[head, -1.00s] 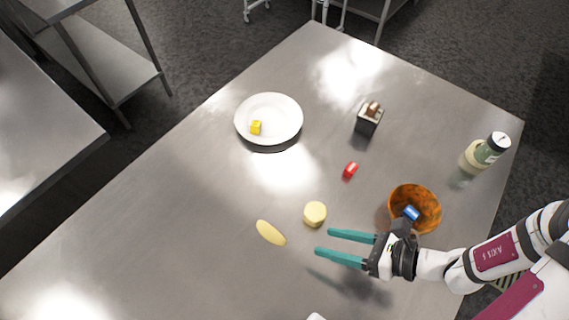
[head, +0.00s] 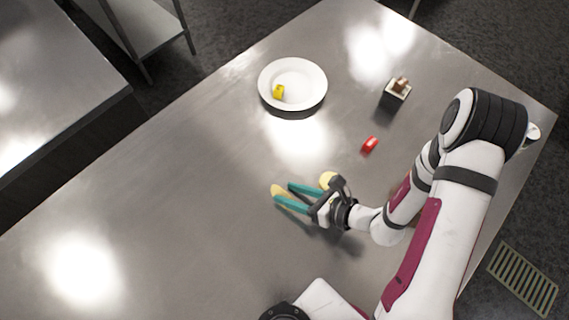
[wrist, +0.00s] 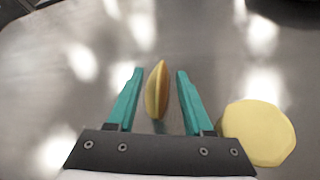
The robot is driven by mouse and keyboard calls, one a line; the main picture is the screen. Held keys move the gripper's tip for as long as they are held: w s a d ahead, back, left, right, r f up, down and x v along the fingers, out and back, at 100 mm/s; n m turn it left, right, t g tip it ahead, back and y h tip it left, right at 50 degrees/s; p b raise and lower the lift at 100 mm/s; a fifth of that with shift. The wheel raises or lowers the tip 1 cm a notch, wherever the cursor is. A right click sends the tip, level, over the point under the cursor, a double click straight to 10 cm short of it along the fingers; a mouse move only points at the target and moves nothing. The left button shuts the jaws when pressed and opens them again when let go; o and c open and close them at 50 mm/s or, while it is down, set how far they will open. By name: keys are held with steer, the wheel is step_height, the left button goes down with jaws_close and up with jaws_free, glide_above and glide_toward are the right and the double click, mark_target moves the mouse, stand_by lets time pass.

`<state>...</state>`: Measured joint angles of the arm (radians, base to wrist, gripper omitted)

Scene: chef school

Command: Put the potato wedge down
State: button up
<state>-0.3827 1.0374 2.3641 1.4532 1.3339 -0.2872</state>
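The pale yellow potato wedge (wrist: 157,90) lies between my gripper's fingers in the wrist view, with a gap on each side of it. It looks to be on the steel table. In the head view only part of the wedge (head: 277,189) shows, by the fingertips. My gripper (head: 282,194) is open, its teal fingers low over the table. The fingers also show in the wrist view (wrist: 159,72), apart and not touching the wedge.
A round yellow piece (wrist: 258,132) sits close beside the right finger in the wrist view. My arm hides the orange bowl's area. The table's left is clear.

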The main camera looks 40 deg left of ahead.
jaws_close()
steer(key=shift+r, duration=0.1)
